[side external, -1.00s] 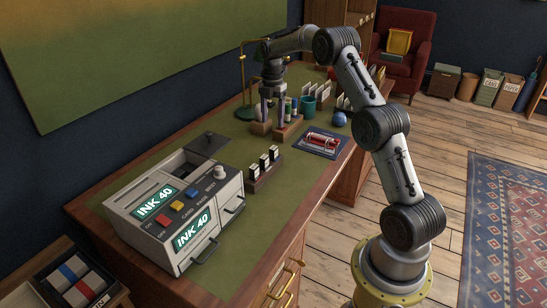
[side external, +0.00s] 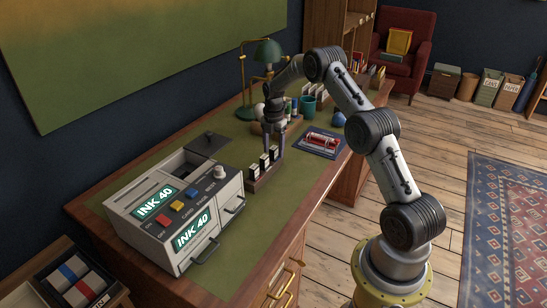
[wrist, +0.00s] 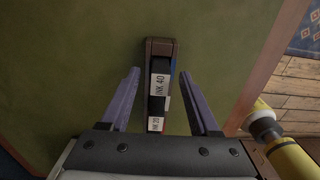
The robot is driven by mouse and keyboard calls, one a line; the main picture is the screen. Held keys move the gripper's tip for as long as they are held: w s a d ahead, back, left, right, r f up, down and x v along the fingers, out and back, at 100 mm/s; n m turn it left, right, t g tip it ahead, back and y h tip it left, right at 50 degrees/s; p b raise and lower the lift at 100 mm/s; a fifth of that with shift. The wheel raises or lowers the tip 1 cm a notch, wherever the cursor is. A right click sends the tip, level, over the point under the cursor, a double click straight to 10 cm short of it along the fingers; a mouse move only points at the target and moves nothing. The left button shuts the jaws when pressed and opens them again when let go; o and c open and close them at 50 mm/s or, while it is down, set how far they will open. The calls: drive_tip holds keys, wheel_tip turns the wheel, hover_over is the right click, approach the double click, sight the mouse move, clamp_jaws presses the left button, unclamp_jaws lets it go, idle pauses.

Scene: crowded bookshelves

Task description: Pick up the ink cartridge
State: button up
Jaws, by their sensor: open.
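Small black ink cartridges with white labels (side external: 263,161) stand upright in a row in a wooden rack (side external: 258,184) on the desk, right of the printer-like machine. In the wrist view, a label reading INK 40 (wrist: 159,86) faces me, with another labelled cartridge (wrist: 156,124) nearer my palm, partly hidden. My gripper (side external: 274,152) points down at the back end of the rack. In the wrist view, my gripper (wrist: 159,74) is open, one finger on each side of the row with gaps between. Nothing is held.
The grey machine marked INK 40 (side external: 166,255) stands left of the rack, with an open slot on top. A blue mat with red cylinders (side external: 321,144), a teal cup (side external: 308,106) and a green lamp (side external: 267,50) are behind.

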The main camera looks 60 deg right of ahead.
sight(273, 147)
drive_tip(key=shift+c, duration=0.3)
clamp_jaws()
idle(0.3)
drive_tip(key=shift+r, duration=0.45)
wheel_tip(273, 147, up, 2)
drive_tip(key=shift+r, duration=0.1)
drive_tip(key=s+a+r, duration=0.7)
drive_tip(key=s+r, duration=0.2)
drive_tip(key=s, duration=0.2)
drive_tip(key=shift+s+a+r, duration=0.3)
drive_tip(key=shift+s+r, duration=0.1)
